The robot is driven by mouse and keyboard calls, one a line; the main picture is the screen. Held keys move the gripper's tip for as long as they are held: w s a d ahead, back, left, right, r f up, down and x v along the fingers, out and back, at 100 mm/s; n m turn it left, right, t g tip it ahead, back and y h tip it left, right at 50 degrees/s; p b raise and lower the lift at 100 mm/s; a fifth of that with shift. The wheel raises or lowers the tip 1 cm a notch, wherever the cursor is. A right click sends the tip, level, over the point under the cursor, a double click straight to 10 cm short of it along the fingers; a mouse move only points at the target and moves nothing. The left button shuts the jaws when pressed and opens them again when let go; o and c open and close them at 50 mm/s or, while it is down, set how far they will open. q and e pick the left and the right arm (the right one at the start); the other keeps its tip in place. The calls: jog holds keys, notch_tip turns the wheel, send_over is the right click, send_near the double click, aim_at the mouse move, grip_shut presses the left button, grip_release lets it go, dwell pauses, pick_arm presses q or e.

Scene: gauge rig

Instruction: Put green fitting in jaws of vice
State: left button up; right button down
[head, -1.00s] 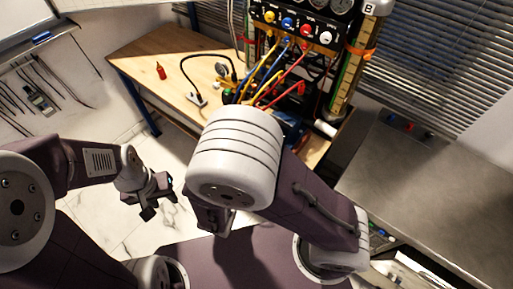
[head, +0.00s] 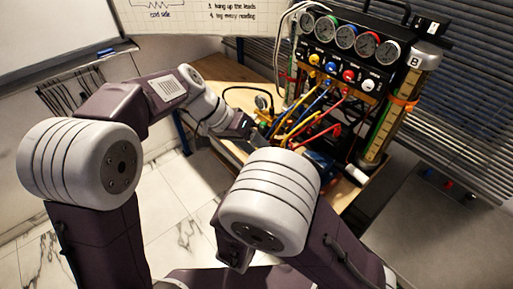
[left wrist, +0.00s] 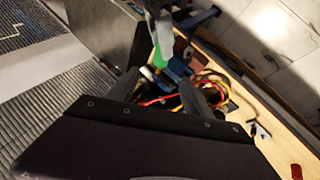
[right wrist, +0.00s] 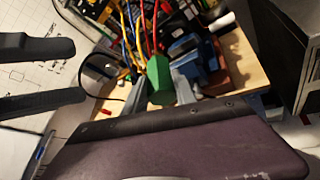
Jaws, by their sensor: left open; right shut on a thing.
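The green fitting (right wrist: 160,80) is a green block between the fingertips of my right gripper (right wrist: 160,92) in the right wrist view. That gripper is shut on it; in the head view my arm hides both. The blue vice (right wrist: 187,48) stands on the bench just beyond the fitting, which appears apart from its jaws. The vice also shows in the head view (head: 322,166), partly covered by my arm. My left gripper (head: 262,134) is open and empty near the bench. Its wrist view shows the green fitting (left wrist: 158,58) and the blue vice (left wrist: 178,70) beyond its fingers.
The gauge rig (head: 345,55) stands at the back of the wooden bench (head: 228,72), with yellow, blue and red leads (head: 325,105) hanging close to the vice. A white cylinder (head: 355,174) lies right of the vice. A grey counter (head: 430,215) stands at the right.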

pick_arm(q)
jog(key=x, duration=1.1)
jog(key=shift+d+f, duration=0.15)
jog(key=shift+f, duration=0.2)
grip_shut()
pick_arm(e)
jog(key=c, duration=0.9)
grip_release()
pick_arm(q)
jog(key=shift+s, duration=0.1)
pick_arm(e)
jog(key=shift+a, duration=0.1)
